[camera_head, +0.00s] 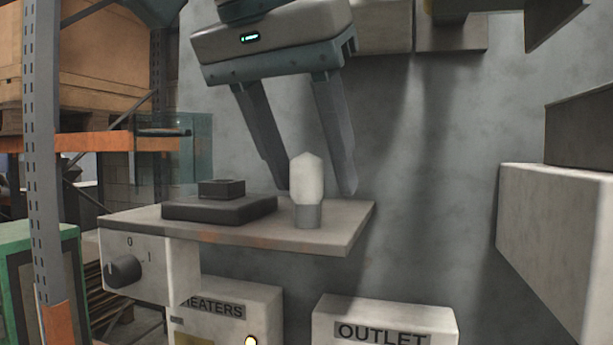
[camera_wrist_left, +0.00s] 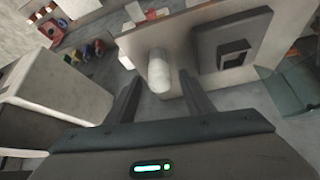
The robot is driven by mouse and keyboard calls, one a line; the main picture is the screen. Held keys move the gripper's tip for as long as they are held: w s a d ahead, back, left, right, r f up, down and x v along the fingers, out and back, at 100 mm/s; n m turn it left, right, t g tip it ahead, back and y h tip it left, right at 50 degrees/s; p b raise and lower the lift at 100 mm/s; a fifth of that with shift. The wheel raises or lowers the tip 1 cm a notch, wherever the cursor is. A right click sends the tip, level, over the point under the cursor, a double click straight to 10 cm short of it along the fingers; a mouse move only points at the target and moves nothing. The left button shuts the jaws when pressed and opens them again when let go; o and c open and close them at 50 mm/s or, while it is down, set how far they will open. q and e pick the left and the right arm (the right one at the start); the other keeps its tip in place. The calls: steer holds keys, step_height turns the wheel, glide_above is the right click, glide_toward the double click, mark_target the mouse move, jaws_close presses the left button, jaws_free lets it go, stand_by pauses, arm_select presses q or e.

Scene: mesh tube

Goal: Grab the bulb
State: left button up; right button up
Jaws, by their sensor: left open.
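The white bulb (camera_head: 307,178) stands upright on its grey base near the right end of a small wall shelf (camera_head: 345,225). My left gripper (camera_head: 316,192) is open, pointing down from above and behind the bulb, with its two fingers on either side of it in the head view. In the left wrist view the bulb (camera_wrist_left: 159,74) lies between the two open fingertips (camera_wrist_left: 157,78), apart from both as far as I can see. My right gripper is not in view.
A dark square socket block (camera_head: 220,199) sits on the shelf left of the bulb. Below are a switch box (camera_head: 150,268), a HEATERS box (camera_head: 225,305) and an OUTLET box (camera_head: 385,320). A pale box (camera_head: 550,235) juts out at the right. A rack upright (camera_head: 45,150) stands at the left.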

mark_target(315, 186)
arm_select(q)
steer(key=shift+p+x, duration=0.3)
steer(key=shift+x, duration=1.25)
steer(key=shift+r, duration=0.1)
steer(key=c, duration=1.1)
